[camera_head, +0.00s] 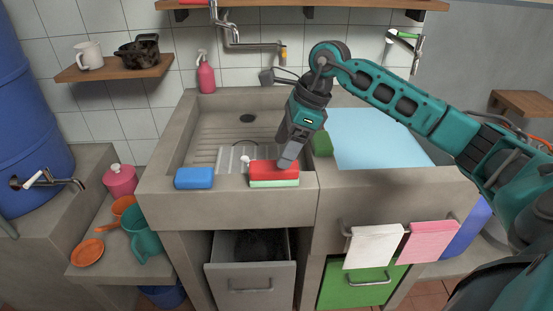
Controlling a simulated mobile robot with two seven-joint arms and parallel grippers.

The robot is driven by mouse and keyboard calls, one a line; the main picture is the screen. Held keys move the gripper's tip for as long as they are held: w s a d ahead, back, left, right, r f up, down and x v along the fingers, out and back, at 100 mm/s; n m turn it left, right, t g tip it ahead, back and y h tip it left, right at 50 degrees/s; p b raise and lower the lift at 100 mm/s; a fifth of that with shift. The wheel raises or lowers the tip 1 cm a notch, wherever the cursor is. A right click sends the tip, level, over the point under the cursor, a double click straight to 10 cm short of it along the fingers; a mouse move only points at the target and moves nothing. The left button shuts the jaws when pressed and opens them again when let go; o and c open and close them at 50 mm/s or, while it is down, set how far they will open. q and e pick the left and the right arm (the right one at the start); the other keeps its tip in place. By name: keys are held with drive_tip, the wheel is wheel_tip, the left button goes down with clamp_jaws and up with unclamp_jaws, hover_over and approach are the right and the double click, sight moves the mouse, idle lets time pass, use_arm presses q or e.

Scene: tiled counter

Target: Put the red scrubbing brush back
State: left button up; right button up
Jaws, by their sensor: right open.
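A red block-shaped thing (268,168), which looks like the red scrubbing brush, lies on the front rim of the sink (225,206). A pale green layer (274,183) shows along its underside. My right gripper (286,161) points down at the right part of the red block, its fingertips at or just above the top. The jaws are open. I cannot tell whether they touch the red block. My left gripper is not in view.
A blue sponge (194,178) lies on the sink rim to the left. A green block (322,143) stands behind my right gripper, beside a light blue panel (378,138). A drawer (250,280) below hangs open. White (373,247) and pink (430,241) cloths hang at the front.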

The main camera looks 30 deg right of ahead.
drive_tip(key=v, duration=0.6)
drive_tip(key=s+a+f+m+t+y, duration=0.15)
drive_tip(key=a+m+t+y, duration=0.25)
drive_tip(key=a+m+y, duration=0.55)
drive_tip(key=a+f+m+t+y, duration=0.2)
drive_tip(key=a+m+t+y, duration=0.3)
drive_tip(key=a, duration=0.8)
drive_tip(key=s+d+f+m+t+h, duration=0.1)
drive_tip(key=d+f+m+t+h, duration=0.15)
drive_tip(key=f+m+h, duration=0.55)
drive_tip(key=s+d+f+m+t+h, duration=0.1)
drive_tip(key=d+f+m+t+h, duration=0.2)
drive_tip(key=m, duration=1)
drive_tip(key=s+f+m+g+h, duration=0.5)
drive_tip(key=s+f+m, duration=0.4)
drive_tip(key=f, duration=0.5)
drive_tip(key=shift+s+a+f+m+g, duration=0.15)
drive_tip(key=shift+s+f+m+g, duration=0.3)
drive_tip(key=shift+s, duration=0.7)
drive_tip(key=shift+r, duration=0.25)
